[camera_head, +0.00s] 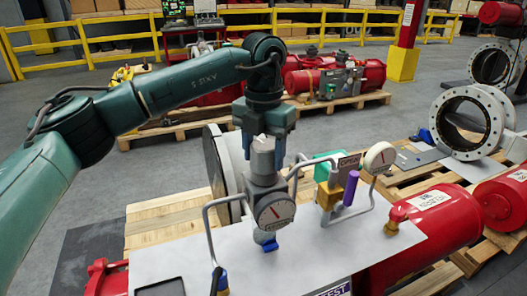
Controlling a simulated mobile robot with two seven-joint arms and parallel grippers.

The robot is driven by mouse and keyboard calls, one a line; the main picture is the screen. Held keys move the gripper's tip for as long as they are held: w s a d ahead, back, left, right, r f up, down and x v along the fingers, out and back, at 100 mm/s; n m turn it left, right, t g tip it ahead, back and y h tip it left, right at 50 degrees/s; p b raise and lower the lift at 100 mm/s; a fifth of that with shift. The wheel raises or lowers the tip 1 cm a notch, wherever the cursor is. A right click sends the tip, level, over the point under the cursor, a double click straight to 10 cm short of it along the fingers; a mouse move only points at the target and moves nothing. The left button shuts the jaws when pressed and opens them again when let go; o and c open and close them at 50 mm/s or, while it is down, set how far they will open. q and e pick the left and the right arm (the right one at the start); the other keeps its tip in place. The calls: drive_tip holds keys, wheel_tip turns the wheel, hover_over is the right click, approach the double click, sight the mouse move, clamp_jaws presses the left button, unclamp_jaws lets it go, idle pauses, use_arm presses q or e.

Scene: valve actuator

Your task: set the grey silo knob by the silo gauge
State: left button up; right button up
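The grey silo knob (263,158) is the light grey cylinder on top of the grey silo body, which stands upright above the metal plate. The silo gauge (276,211) is a round white dial with a red needle on the front of that body, below the knob. My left gripper (264,147) points straight down over the knob, with one finger on each side of its upper part. I cannot tell whether the fingers press on the knob or stand slightly apart from it. My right gripper is not in view.
A second white gauge (380,157), a purple cylinder (351,188) and a brass block (328,195) stand close on the right. Bent grey pipes rise on both sides of the silo. A red tank (440,218) lies at the right. The bare plate (330,262) is clear in front.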

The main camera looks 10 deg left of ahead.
sight(263, 145)
use_arm(q)
drive_tip(key=o, duration=0.4)
drive_tip(key=shift+o, duration=0.2)
wheel_tip(263, 145, up, 13)
idle(0.3)
